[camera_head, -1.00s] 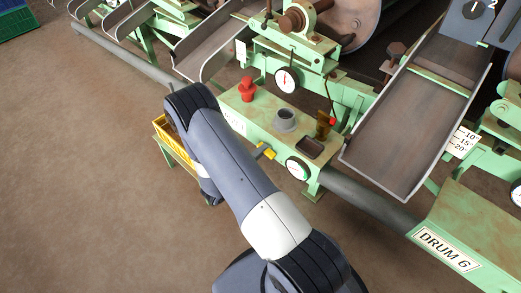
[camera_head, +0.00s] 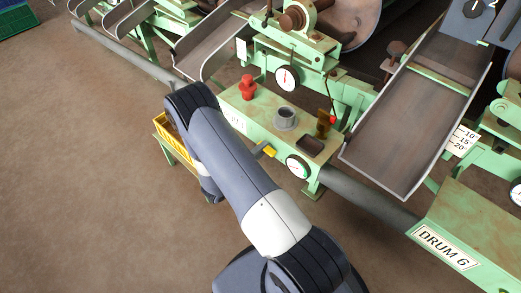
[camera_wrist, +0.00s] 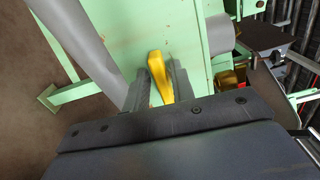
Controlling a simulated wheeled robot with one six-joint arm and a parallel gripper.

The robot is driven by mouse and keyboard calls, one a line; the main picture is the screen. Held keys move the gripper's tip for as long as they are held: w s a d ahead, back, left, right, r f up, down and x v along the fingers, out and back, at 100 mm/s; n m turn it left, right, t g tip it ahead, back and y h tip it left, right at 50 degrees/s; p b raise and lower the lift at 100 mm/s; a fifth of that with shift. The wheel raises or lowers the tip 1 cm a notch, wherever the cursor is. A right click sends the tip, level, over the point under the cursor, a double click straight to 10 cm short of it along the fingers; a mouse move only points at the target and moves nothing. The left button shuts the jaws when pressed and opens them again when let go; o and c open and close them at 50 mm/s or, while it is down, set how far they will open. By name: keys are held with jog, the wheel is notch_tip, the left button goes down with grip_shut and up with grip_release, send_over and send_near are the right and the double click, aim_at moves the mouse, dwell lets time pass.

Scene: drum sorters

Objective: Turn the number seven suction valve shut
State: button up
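The suction valve shows as a yellow lever handle (camera_head: 270,151) on the front of the green drum stand, left of a round white gauge (camera_head: 297,166). The stand's own number plate is mostly hidden behind my arm. In the wrist view the yellow handle (camera_wrist: 161,78) stands slightly tilted between the two dark fingers of my gripper (camera_wrist: 159,88). The fingers are close to it on both sides, and I cannot tell whether they press on it. In the head view my forearm hides most of my gripper.
A yellow crate (camera_head: 171,138) stands left of my arm. The neighbouring stand carries a DRUM 6 plate (camera_head: 447,248). Brown floor (camera_head: 90,200) is clear at the left.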

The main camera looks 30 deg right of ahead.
jog(key=shift+o, duration=0.9)
jog(key=shift+a, duration=0.1)
jog(key=v, duration=1)
jog(key=shift+s+a+p, duration=0.2)
jog(key=shift+a+p, duration=0.05)
jog(key=shift+p, duration=0.15)
jog(key=shift+d, duration=0.1)
jog(key=x, duration=1)
jog(key=shift+w+d+b, duration=0.2)
jog(key=shift+d+b, duration=0.1)
jog(key=shift+b, duration=0.1)
jog(key=shift+a, duration=0.1)
